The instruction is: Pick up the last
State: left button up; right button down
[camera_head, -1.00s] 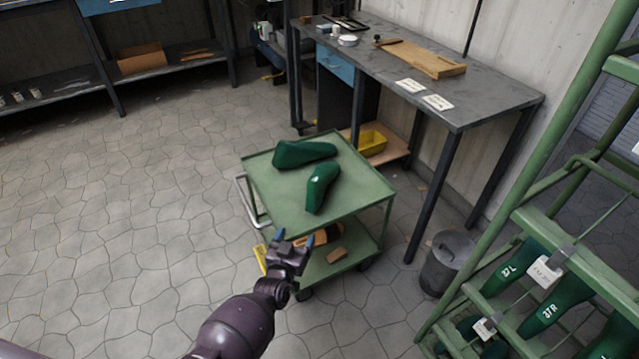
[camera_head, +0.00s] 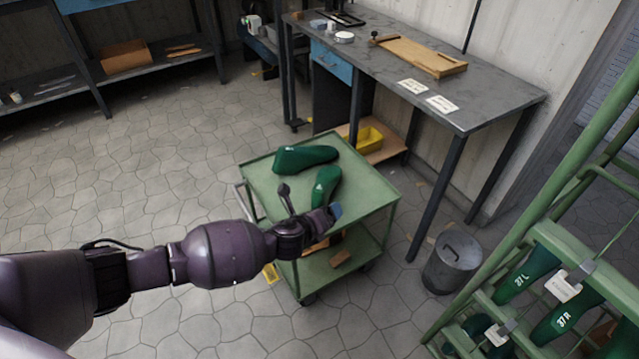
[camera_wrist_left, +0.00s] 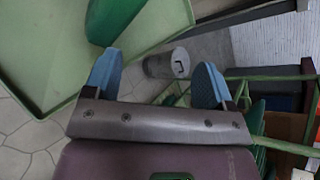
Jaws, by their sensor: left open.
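Two dark green lasts lie on the top tray (camera_head: 374,189) of a green cart. The longer last (camera_head: 305,157) lies at the back. The nearer last (camera_head: 326,183) lies towards the front, its lower end partly hidden by my gripper. My left gripper (camera_head: 331,213) is at the cart's front edge, just in front of the nearer last. In the left wrist view its blue fingers (camera_wrist_left: 157,75) are spread with nothing between them. A green last (camera_wrist_left: 110,18) shows there beyond the left finger, on the tray (camera_wrist_left: 38,50). My right gripper is not in view.
A grey workbench (camera_head: 490,95) with a wooden board (camera_head: 425,57) stands behind the cart. A metal bin (camera_head: 452,262) stands right of the cart. A green rack (camera_head: 535,215) holding tagged lasts stands at the right. The floor to the left is clear.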

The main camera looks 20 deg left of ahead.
aim_at(319, 188)
pick_arm(q)
jog(key=w+a+m+y, duration=0.1)
jog(key=w+a+f+m+y+b, duration=0.1)
jog(key=w, duration=0.1)
jog(key=w+a+m+t+y+b, duration=0.1)
jog(key=shift+w+a+f+m, duration=0.25)
jog(key=shift+a+m, duration=0.05)
jog(key=shift+a, duration=0.05)
jog(key=shift+w, duration=0.45)
jog(key=shift+w+a+f+b, duration=0.15)
jog(key=shift+w+b, duration=0.1)
jog(key=shift+b, duration=0.15)
jog(key=x, duration=0.1)
jog(key=b+x, duration=0.1)
jog(key=x, duration=0.1)
jog(key=shift+a+f+b, duration=0.25)
jog(key=shift+b, duration=0.15)
jog(key=shift+w, duration=0.35)
jog(key=shift+w+r, duration=0.15)
jog(key=shift+w, duration=0.2)
jog(key=shift+r, duration=0.1)
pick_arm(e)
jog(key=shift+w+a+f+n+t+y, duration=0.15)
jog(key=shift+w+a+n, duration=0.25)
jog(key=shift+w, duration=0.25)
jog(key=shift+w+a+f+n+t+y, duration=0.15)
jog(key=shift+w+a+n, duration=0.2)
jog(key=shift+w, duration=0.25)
